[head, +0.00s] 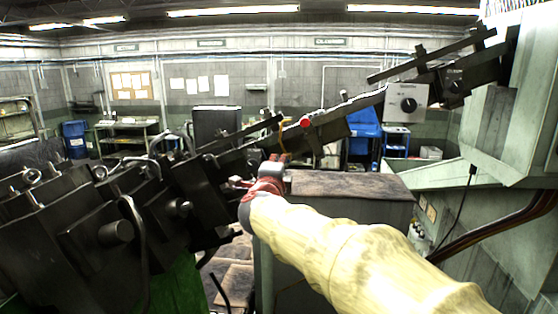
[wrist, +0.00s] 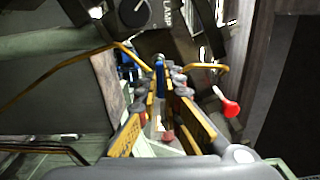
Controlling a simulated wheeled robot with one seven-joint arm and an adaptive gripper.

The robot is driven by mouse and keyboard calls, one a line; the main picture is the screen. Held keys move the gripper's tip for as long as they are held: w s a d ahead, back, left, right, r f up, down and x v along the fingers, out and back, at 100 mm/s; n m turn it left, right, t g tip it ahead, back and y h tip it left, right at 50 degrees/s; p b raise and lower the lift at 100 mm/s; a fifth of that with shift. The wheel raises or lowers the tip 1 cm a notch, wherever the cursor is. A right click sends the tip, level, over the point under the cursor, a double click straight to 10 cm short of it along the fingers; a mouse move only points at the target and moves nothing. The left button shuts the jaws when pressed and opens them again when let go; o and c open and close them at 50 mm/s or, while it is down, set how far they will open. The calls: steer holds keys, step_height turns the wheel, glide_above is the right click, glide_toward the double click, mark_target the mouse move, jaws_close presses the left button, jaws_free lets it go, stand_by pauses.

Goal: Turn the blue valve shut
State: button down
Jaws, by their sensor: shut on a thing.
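The blue valve (wrist: 160,72) shows as a narrow blue handle in the middle of the wrist view. My gripper (wrist: 160,90) has its orange and grey fingers on either side of it, shut on the handle. The fingers hide part of the handle and the valve body. In the head view my arm in its pale yellow sleeve reaches forward to the machine, and my gripper's tips are mostly hidden behind its red wrist. I cannot make out the blue valve in the head view.
A red knob (wrist: 230,108) on a lever is right of my fingers. A black dial (wrist: 133,12) is above. Dark machine parts (head: 110,230) crowd the left; a sloping metal bar (head: 345,108) crosses beyond my wrist. A pale green machine housing (head: 515,110) stands at right.

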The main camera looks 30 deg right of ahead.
steer(key=shift+f+n, duration=0.1)
steer(key=shift+n, duration=0.2)
steer(key=c, duration=2.1)
jaws_free()
steer(key=shift+o, duration=0.7)
steer(key=v, duration=1.2)
steer(key=shift+w, duration=0.1)
